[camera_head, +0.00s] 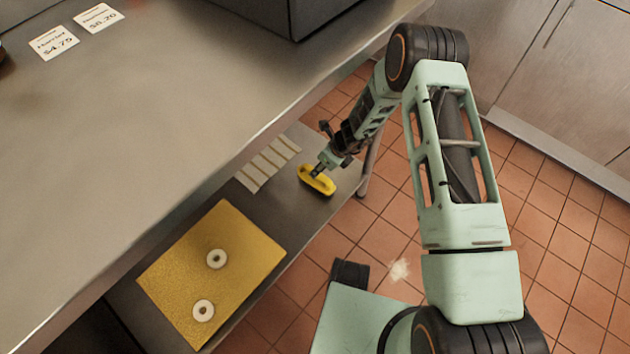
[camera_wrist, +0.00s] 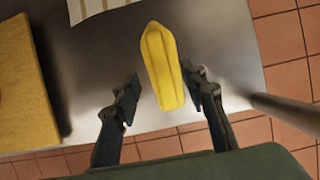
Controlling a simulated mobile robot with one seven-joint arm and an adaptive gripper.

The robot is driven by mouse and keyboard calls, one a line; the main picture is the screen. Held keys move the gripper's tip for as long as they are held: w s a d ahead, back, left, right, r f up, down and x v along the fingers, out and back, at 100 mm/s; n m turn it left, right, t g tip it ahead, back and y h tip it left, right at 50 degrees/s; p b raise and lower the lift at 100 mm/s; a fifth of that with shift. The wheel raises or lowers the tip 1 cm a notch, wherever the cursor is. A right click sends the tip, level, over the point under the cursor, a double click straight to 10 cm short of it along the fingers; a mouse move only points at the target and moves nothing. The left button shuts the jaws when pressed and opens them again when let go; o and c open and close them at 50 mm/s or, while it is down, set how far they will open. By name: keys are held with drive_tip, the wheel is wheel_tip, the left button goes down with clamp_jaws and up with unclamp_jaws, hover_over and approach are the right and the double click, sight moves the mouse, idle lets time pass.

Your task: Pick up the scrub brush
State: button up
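The scrub brush (camera_head: 317,180) is yellow and long, and lies on the lower metal shelf (camera_head: 310,210) near its right end. In the wrist view the brush (camera_wrist: 161,66) runs away from me, with its near end between my two fingers. My gripper (camera_wrist: 163,92) is open around that near end. The right finger is very close to the brush, and I cannot tell whether it touches. A gap shows between the left finger and the brush. In the head view my gripper (camera_head: 318,168) is at the brush and partly covers it.
A golden board (camera_head: 235,290) with two white rings (camera_head: 217,259) lies on the lower shelf to the left. Pale strips (camera_head: 268,163) lie behind the brush. The upper counter (camera_head: 150,120) overhangs the shelf. A table leg (camera_head: 368,170) stands at the shelf's right end.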

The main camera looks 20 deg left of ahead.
drive_tip(key=b+x, duration=0.2)
drive_tip(key=x, duration=0.5)
drive_tip(key=shift+d+b, duration=0.15)
drive_tip(key=shift+b, duration=0.15)
clamp_jaws()
